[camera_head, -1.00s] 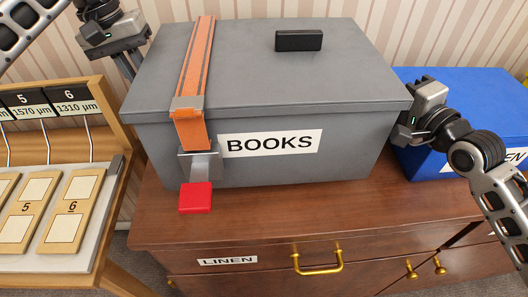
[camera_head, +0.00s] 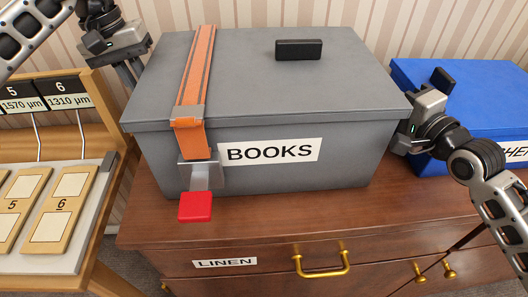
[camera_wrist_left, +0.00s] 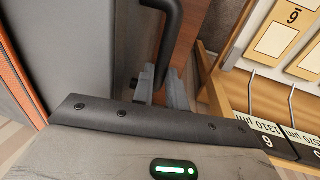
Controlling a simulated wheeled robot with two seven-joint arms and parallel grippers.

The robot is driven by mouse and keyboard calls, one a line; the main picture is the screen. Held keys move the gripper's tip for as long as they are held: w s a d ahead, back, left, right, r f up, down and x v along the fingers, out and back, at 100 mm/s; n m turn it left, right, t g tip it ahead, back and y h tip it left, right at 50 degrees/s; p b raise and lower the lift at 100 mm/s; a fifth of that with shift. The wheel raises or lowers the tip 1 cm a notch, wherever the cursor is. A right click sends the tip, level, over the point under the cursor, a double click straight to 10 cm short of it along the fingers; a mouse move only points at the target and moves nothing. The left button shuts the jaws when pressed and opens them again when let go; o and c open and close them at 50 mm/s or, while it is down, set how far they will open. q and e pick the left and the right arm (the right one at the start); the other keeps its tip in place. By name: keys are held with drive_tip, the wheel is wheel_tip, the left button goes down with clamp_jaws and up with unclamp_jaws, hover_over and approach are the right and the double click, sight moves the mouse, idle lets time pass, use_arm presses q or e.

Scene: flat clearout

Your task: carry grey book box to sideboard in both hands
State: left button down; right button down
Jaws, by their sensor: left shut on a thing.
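The grey book box (camera_head: 270,90), labelled BOOKS, is level over the wooden sideboard (camera_head: 290,228) in the head view. I cannot tell whether its base touches the top. An orange strap (camera_head: 196,75) crosses its lid and a red tab (camera_head: 195,207) hangs at the front. My left gripper (camera_head: 128,73) is at the box's left side, its fingertips mostly hidden there. In the left wrist view my left gripper (camera_wrist_left: 162,88) is shut on the box's black side handle (camera_wrist_left: 168,35). My right gripper (camera_head: 402,142) is at the box's right side, its fingers hidden.
A blue box (camera_head: 460,95) stands on the sideboard right behind my right gripper. A wooden rack (camera_head: 95,130) with numbered tags stands close on the left. The striped wall is just behind. The sideboard's front strip shows clear.

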use_arm(q)
drive_tip(key=c, duration=1.8)
unclamp_jaws()
drive_tip(key=shift+a+f, duration=0.15)
drive_tip(key=shift+f, duration=0.05)
use_arm(e)
drive_tip(key=c, duration=1.8)
unclamp_jaws()
drive_tip(key=shift+d+f, duration=0.1)
drive_tip(key=shift+f, duration=0.15)
use_arm(q)
drive_tip(key=o, duration=0.4)
drive_tip(key=shift+s+r, duration=0.1)
use_arm(e)
drive_tip(key=o, duration=0.4)
drive_tip(key=shift+r, duration=0.15)
drive_tip(key=shift+s, duration=0.15)
